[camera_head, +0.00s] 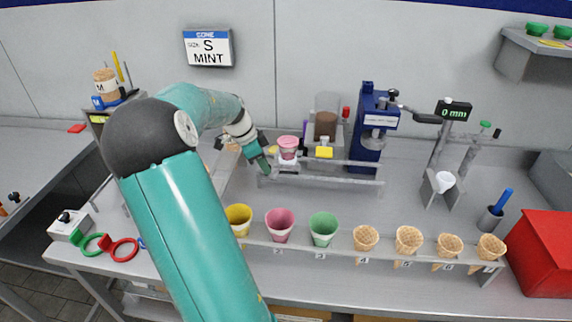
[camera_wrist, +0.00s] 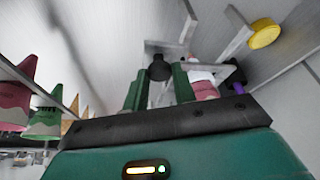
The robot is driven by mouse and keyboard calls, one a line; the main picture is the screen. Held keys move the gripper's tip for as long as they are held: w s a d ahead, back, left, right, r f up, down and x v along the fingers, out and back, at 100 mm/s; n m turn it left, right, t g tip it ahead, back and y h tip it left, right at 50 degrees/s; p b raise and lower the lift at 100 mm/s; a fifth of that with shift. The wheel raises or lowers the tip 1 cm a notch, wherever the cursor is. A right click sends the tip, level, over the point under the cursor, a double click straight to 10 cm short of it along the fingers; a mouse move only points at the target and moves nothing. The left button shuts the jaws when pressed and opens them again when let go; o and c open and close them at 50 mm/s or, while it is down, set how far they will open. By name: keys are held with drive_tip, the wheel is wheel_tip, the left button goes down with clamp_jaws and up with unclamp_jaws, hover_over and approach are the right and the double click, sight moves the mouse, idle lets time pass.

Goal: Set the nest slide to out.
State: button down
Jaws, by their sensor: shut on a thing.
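My gripper (camera_head: 266,168) reaches down at the left end of the grey rails (camera_head: 335,180) in the head view. In the wrist view, its two green fingers (camera_wrist: 160,78) are shut on a round black knob (camera_wrist: 160,67), which seems to be the nest slide's handle. A pink cup (camera_head: 288,147) stands just right of the gripper, by the rails; what looks like it shows beside the right finger in the wrist view (camera_wrist: 204,86). The slide's body is mostly hidden, and I cannot tell its position.
A blue press (camera_head: 368,130) stands behind the rails. In front is a rack (camera_head: 340,250) holding yellow, pink and green cups and several waffle cones. A white funnel (camera_head: 444,182) on a stand and a red box (camera_head: 545,255) are at the right. The counter between rails and rack is clear.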

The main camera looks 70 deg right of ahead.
drive_tip(key=shift+w+a, duration=0.25)
drive_tip(key=shift+w, duration=0.85)
drive_tip(key=shift+w+a, duration=0.25)
drive_tip(key=shift+w, duration=0.85)
drive_tip(key=c, duration=1.1)
unclamp_jaws()
drive_tip(key=shift+w, duration=0.15)
drive_tip(key=shift+c, duration=0.2)
drive_tip(key=v, duration=1.3)
drive_tip(key=shift+r, duration=0.4)
